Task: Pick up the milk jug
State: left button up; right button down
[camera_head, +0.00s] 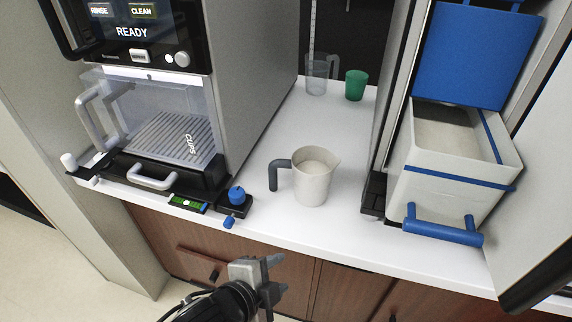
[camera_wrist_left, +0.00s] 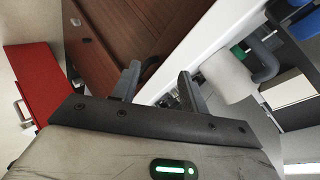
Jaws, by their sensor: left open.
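The milk jug (camera_head: 313,178) is a white jug with a dark grey handle on its left side and a spout at the right. It stands upright on the white counter (camera_head: 262,222), between the coffee machine and the white bin. In the left wrist view the milk jug (camera_wrist_left: 228,76) shows beyond the fingertips, with its dark handle to the right. My left gripper (camera_head: 277,275) is open and empty, below and in front of the counter edge, apart from the jug. It also shows in the left wrist view (camera_wrist_left: 160,82). My right gripper is not in view.
The coffee machine (camera_head: 245,80) stands left of the jug. A blue-trimmed white bin (camera_head: 440,190) stands to the right. A clear measuring jug (camera_head: 317,78) and a green cup (camera_head: 356,85) stand behind. Brown cabinet fronts (camera_head: 240,255) lie under the counter.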

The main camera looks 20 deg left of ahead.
pick_arm(q)
notch_tip(320, 180, up, 7)
jog(key=w+a+m+t+y+p, duration=0.1)
jog(key=w+a+m+y+p, duration=0.15)
jog(key=m, duration=0.85)
jog(key=m+t+y+p, duration=0.1)
jog(key=m+t+y, duration=0.1)
jog(key=m, duration=0.7)
send_near(271, 175)
jog(key=shift+t+h, duration=0.25)
jog(key=shift+t, duration=0.05)
jog(key=x, duration=0.4)
jog(key=shift+w+a+f, duration=0.15)
jog(key=shift+a+f, duration=0.15)
jog(key=shift+f, duration=0.05)
jog(key=shift+x, duration=3.25)
jog(key=shift+d, duration=0.2)
grip_shut()
jog(key=shift+r, duration=0.15)
